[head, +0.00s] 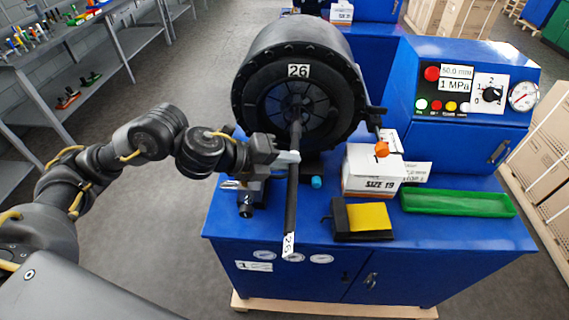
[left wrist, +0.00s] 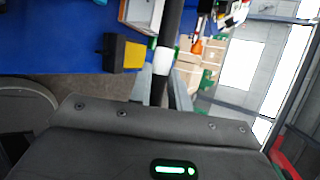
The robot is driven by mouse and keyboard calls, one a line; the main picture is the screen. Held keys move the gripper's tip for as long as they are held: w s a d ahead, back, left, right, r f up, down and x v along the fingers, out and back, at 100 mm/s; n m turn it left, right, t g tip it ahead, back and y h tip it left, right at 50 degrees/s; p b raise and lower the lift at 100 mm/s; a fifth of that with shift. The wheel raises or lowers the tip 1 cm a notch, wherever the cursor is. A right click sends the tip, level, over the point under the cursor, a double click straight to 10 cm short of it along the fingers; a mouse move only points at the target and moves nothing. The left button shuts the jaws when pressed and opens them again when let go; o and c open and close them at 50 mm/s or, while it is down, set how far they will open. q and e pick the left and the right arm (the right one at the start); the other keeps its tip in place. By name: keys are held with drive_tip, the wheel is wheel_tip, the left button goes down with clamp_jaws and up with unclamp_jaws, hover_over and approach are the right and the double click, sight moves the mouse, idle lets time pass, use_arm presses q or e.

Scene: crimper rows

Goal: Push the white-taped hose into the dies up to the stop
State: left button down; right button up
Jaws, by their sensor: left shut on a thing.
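The crimper (head: 300,70) is a big black ring with a "26" label and dark dies (head: 280,103) around its centre. A black hose (head: 291,205) runs from the front of the die opening toward me, its near end bearing a white "26" tag. My left gripper (head: 288,157) is shut on the hose around its white tape; the hose (left wrist: 171,22) and the white tape (left wrist: 163,61) also show between the fingers in the left wrist view. The hose's far end is at the die opening; I cannot tell how deep it sits. My right gripper is out of view.
On the blue bench (head: 330,255) stand a black fitting (head: 246,204), a cyan cap (head: 317,182), a "SIZE 19" box (head: 368,172), a black block with a yellow pad (head: 362,218) and a green tray (head: 458,203). A control panel (head: 475,90) rises at the right.

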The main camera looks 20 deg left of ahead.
use_arm(q)
drive_tip(key=w+a+b, duration=0.2)
drive_tip(key=w+b, duration=0.2)
drive_tip(key=w, duration=0.7)
drive_tip(key=shift+w+a, duration=0.15)
drive_tip(key=shift+a, duration=0.25)
drive_tip(key=shift+w+f, duration=0.15)
drive_tip(key=shift+w, duration=0.05)
idle(0.4)
drive_tip(key=shift+w+a, duration=0.15)
drive_tip(key=shift+w, duration=0.2)
